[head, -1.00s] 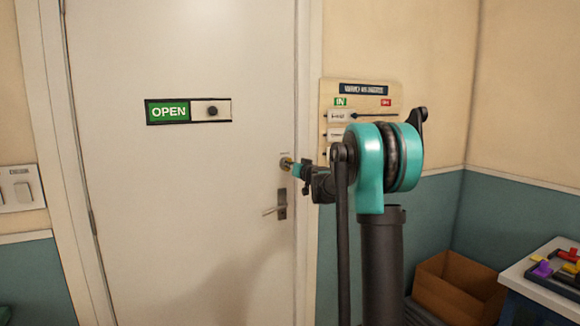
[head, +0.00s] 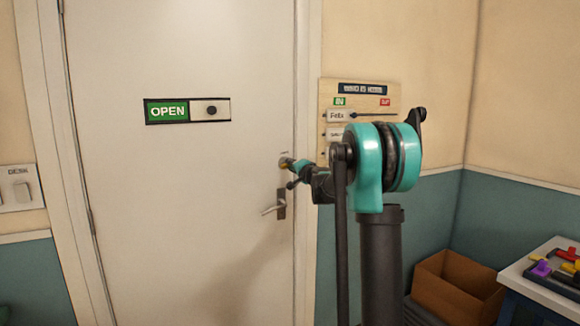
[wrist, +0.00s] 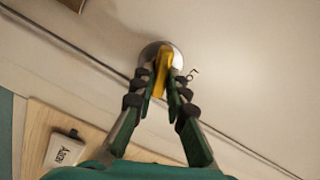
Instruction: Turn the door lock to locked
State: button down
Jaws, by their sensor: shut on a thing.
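The white door (head: 190,210) has a lock with a round silver plate (wrist: 176,51) and a brass-yellow turn piece (wrist: 161,72), seen in the wrist view. In the head view the lock (head: 284,157) sits at the door's right edge, above the lever handle (head: 281,205). My gripper (wrist: 160,84) is shut on the yellow turn piece, with one finger on each side of it. In the head view my gripper (head: 289,165) reaches the lock from the right and hides part of it. A small dark mark shows beside the plate in the wrist view.
A green OPEN sign (head: 168,111) with a dark knob is on the door. A wooden IN/OUT name board (head: 385,93) hangs on the wall right of the frame, partly behind my arm. A cardboard box (head: 456,288) and a table (head: 520,275) stand at the lower right.

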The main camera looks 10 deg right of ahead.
jog(key=shift+d+f+m, duration=0.1)
jog(key=shift+m, duration=2.1)
jog(key=c, duration=1.5)
grip_release()
jog(key=shift+c, duration=0.2)
jog(key=v, duration=1.2)
